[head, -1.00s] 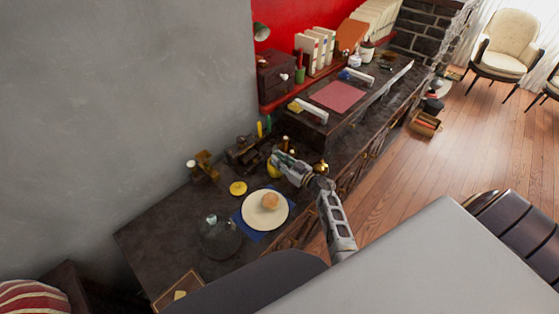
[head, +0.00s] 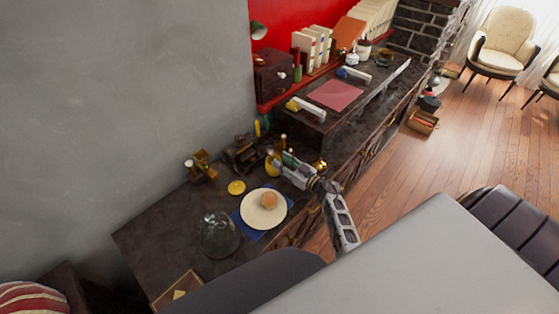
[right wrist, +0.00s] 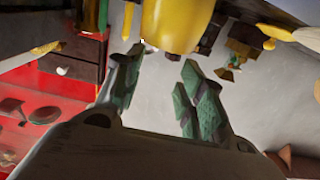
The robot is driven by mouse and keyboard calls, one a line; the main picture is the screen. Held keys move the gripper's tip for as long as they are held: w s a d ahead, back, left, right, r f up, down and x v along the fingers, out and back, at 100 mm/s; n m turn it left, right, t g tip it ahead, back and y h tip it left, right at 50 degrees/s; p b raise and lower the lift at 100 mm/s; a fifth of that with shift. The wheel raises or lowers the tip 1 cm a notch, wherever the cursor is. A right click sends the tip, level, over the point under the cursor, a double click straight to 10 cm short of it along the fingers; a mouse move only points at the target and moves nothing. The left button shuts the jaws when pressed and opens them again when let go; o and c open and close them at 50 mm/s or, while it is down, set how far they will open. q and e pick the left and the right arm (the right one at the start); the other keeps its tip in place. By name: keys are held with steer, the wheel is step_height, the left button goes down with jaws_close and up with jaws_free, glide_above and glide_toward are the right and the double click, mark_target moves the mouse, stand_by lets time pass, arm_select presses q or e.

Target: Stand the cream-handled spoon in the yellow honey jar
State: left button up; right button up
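The yellow honey jar (head: 271,165) stands on the dark counter, partly hidden by my right gripper (head: 279,159) in the head view. In the right wrist view the yellow jar (right wrist: 176,22) is at the top, cut off by the frame edge, just beyond the fingertips. The green-padded fingers of my right gripper (right wrist: 162,66) are apart, with nothing visible between them. I cannot make out the cream-handled spoon for certain in either view. My left gripper is not in view.
A white plate (head: 252,216) with a bun (head: 268,200) lies on a blue napkin. A round yellow piece (head: 237,187), a glass dome (head: 217,236) and dark brass objects (head: 201,166) are near. A raised shelf holds a pink sheet (head: 335,94). Bare counter (head: 160,225) lies at left.

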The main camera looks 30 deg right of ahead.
steer(key=v, duration=0.9)
steer(key=shift+f, duration=0.1)
stand_by(1.7)
